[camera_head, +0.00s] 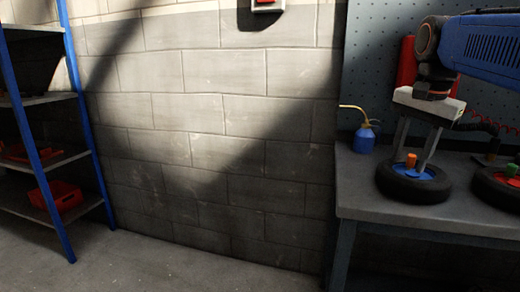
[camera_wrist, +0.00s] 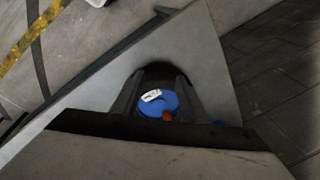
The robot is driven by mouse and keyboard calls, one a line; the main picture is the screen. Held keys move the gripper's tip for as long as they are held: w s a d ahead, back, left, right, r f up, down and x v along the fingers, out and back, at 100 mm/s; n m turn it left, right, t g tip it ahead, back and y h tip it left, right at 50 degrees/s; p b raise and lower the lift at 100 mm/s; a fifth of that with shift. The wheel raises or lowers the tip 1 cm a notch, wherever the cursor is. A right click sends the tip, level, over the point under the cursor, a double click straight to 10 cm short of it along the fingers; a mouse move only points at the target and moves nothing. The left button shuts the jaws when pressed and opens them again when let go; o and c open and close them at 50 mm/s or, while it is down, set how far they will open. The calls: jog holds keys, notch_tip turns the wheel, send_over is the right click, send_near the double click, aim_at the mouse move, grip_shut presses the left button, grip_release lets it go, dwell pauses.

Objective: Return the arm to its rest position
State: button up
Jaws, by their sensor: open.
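My blue arm reaches in from the upper right in the head view. My gripper (camera_head: 409,167) points down at the workbench, its two grey fingers apart. Below it a black tyre with a blue hub (camera_head: 430,192) lies flat on the bench. An orange peg (camera_head: 411,159) stands on the hub and shows between the fingers. In the wrist view the blue hub (camera_wrist: 157,105) lies between the spread fingers, with a white piece (camera_wrist: 151,95) on it. Nothing is visibly gripped. I cannot tell whether the fingertips touch the wheel.
The grey workbench (camera_head: 375,212) has a blue oil can (camera_head: 364,140) left of the wheel. A second wheel with a red hub (camera_head: 497,189) is at the right edge. A pegboard (camera_head: 375,60) stands behind. Blue shelving (camera_head: 30,150) with a red bin (camera_head: 62,198) is at far left; floor between is clear.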

jog(key=s+a+f+n+t, duration=0.1)
jog(key=s+a+f+n, duration=0.1)
jog(key=s+f, duration=0.4)
jog(key=s+a+f+n, duration=0.2)
jog(key=s+f+n, duration=0.3)
jog(key=f, duration=0.6)
jog(key=s+a+f+n+t, duration=0.1)
jog(key=s+f+n, duration=0.3)
jog(key=f, duration=0.5)
jog(key=s+a, duration=0.1)
jog(key=s, duration=0.1)
jog(key=shift+s+t, duration=0.3)
jog(key=shift+s, duration=0.1)
jog(key=shift+a, duration=0.1)
